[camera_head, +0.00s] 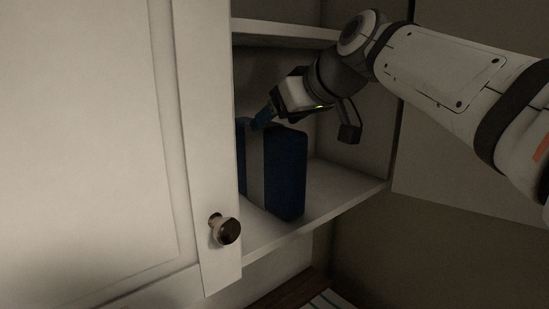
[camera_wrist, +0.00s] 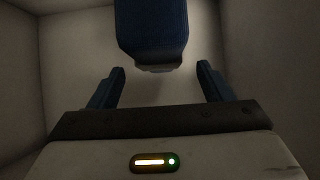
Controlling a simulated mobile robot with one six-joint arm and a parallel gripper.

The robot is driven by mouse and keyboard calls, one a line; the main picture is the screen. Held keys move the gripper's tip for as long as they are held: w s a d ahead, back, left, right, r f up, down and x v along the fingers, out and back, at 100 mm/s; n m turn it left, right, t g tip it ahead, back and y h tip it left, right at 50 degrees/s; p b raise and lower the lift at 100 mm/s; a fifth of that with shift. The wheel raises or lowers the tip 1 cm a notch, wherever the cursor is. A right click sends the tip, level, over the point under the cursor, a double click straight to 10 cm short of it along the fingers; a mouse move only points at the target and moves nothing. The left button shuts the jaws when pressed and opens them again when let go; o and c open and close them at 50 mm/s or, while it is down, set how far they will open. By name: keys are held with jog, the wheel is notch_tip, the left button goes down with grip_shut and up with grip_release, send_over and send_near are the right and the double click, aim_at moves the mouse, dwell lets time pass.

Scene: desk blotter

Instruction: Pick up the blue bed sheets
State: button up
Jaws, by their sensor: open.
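The blue bed sheets (camera_head: 285,172) are a dark blue upright block with a pale band. They stand on a cabinet shelf, partly hidden by the cabinet door at their left. My gripper (camera_head: 258,121) is inside the cabinet at the top of the bed sheets; in the head view I cannot tell whether it touches them. In the wrist view the bed sheets (camera_wrist: 152,28) hang into the picture from the top edge, with a pale patch at their lower end. The two blue fingers of my gripper (camera_wrist: 160,80) are spread apart, with nothing held between them.
A white cabinet door (camera_head: 90,140) with a dark round knob (camera_head: 229,231) fills the left. The shelf (camera_head: 335,182) has bare room to the right of the bed sheets. Another shelf (camera_head: 280,30) is above, and cabinet walls surround my gripper.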

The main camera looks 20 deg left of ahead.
aim_at(265, 127)
jog(key=p+x, duration=0.2)
jog(key=x, duration=0.4)
jog(key=shift+w+a+r, duration=0.1)
jog(key=shift+w+r, duration=0.1)
jog(key=shift+r, duration=0.05)
jog(key=shift+c, duration=0.5)
grip_shut()
